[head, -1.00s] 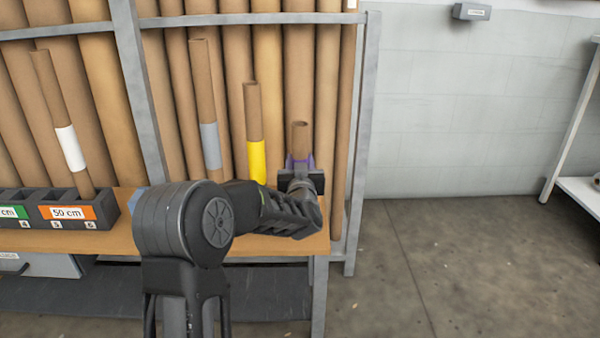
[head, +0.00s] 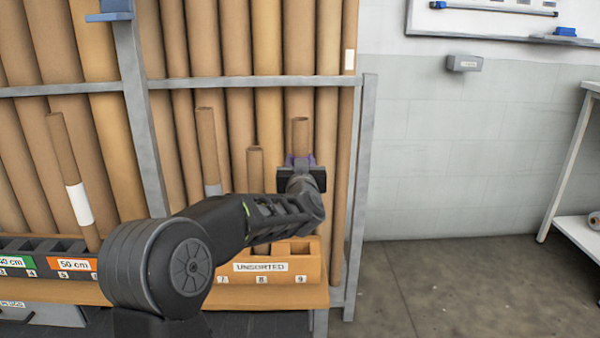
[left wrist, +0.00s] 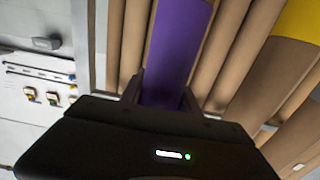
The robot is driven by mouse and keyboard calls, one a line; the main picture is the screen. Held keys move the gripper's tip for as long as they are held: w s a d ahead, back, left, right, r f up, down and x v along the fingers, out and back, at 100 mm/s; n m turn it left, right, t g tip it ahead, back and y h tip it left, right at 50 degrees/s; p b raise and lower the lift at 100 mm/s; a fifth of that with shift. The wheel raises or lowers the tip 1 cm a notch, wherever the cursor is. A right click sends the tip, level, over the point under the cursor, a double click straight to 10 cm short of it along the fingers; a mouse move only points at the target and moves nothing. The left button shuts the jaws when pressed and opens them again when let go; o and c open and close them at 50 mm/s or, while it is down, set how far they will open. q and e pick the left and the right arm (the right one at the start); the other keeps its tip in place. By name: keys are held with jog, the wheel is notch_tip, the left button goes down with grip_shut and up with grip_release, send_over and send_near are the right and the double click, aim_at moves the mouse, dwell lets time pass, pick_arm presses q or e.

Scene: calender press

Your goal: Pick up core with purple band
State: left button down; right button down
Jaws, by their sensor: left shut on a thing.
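The core with the purple band (head: 300,134) is a brown cardboard tube, upright, above the unsorted rack in the head view. My left gripper (head: 301,164) is shut on it at the purple band. In the left wrist view the purple band (left wrist: 175,50) fills the space between the two fingers (left wrist: 162,92). The core's lower part is hidden behind my gripper and arm in the head view. My right gripper is not in view.
The orange unsorted rack (head: 310,265) stands on the bench, with slots 7, 8 and 9 labelled. Other cores (head: 255,170) stand left of my gripper, one with a white band (head: 80,204). Tall tubes (head: 297,40) lean behind a grey metal frame (head: 367,150). Floor at right is clear.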

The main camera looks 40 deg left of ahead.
pick_arm(q)
jog(key=shift+r, duration=0.4)
dwell(0.3)
jog(key=s+d+f+m+t+h, duration=0.1)
jog(key=d+f+h, duration=0.4)
jog(key=d, duration=0.5)
jog(key=s+d+f+m+t+h, duration=0.1)
jog(key=s+d+f+m+h, duration=0.3)
jog(key=d, duration=0.6)
jog(key=s+d+f+m+h, duration=0.3)
jog(key=d+f+m+h, duration=0.2)
jog(key=d, duration=0.5)
jog(key=shift+d+f+m+t+h, duration=0.2)
jog(key=shift+f+m+t+h, duration=0.15)
jog(key=shift+h, duration=0.65)
